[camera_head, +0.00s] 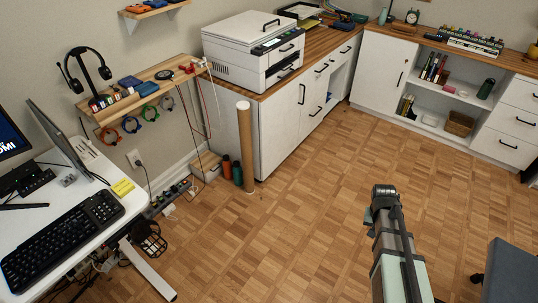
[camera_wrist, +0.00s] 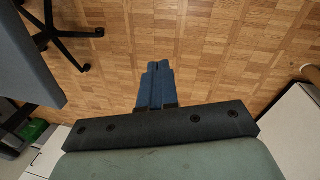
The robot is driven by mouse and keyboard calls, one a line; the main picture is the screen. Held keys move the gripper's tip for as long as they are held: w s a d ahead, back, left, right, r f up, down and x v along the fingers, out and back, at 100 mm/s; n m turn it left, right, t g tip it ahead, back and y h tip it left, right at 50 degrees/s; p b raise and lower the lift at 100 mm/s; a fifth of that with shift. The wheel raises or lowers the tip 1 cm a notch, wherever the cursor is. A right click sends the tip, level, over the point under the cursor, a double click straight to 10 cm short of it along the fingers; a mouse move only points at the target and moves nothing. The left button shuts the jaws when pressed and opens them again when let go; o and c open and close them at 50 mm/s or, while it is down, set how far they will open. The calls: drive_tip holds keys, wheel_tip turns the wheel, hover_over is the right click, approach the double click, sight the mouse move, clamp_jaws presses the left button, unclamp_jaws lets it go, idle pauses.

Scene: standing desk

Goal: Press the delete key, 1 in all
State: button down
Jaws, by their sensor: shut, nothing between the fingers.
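A black keyboard (camera_head: 62,240) lies on the white desk (camera_head: 112,210) at the left of the head view. Its keys are too small there to tell the delete key from the others. My gripper (camera_wrist: 158,66) shows in the wrist view with its blue fingers together and nothing between them. It is over bare wooden floor, away from the keyboard. The keyboard is not in the wrist view. In the head view my arm reaches up from the bottom right, well to the right of the desk; I cannot make out the fingers there.
A monitor (camera_head: 58,140) and yellow sticky notes (camera_head: 122,187) are on the desk. A dark chair (camera_head: 510,272) stands at the lower right. A cardboard tube (camera_head: 245,150) stands by the white cabinet (camera_head: 290,120). The wooden floor (camera_head: 290,230) between desk and arm is mostly clear.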

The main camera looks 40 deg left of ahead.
drive_tip(key=s+a+r+n+t+h, duration=0.1)
drive_tip(key=a+r, duration=0.2)
drive_tip(key=a, duration=1.1)
drive_tip(key=a+r+n+t, duration=0.1)
drive_tip(key=a+r+n, duration=0.1)
drive_tip(key=a, duration=1.1)
drive_tip(key=s+a+r+n+t, duration=0.1)
drive_tip(key=s+a+r, duration=0.1)
drive_tip(key=s+a, duration=0.35)
drive_tip(key=s+a+r+t, duration=0.1)
drive_tip(key=s+a+r, duration=0.1)
drive_tip(key=a, duration=0.7)
drive_tip(key=s+a+r+n+t, duration=0.1)
drive_tip(key=s+a, duration=0.3)
drive_tip(key=a, duration=0.4)
wheel_tip(320, 180, up, 15)
drive_tip(key=n+t+y, duration=0.3)
drive_tip(key=y, duration=0.1)
hover_over(78, 218)
drive_tip(key=shift+a+r, duration=0.1)
drive_tip(key=shift+r, duration=0.05)
drive_tip(key=shift+y, duration=0.3)
drive_tip(key=shift+f, duration=4.4)
drive_tip(key=shift+f, duration=0.15)
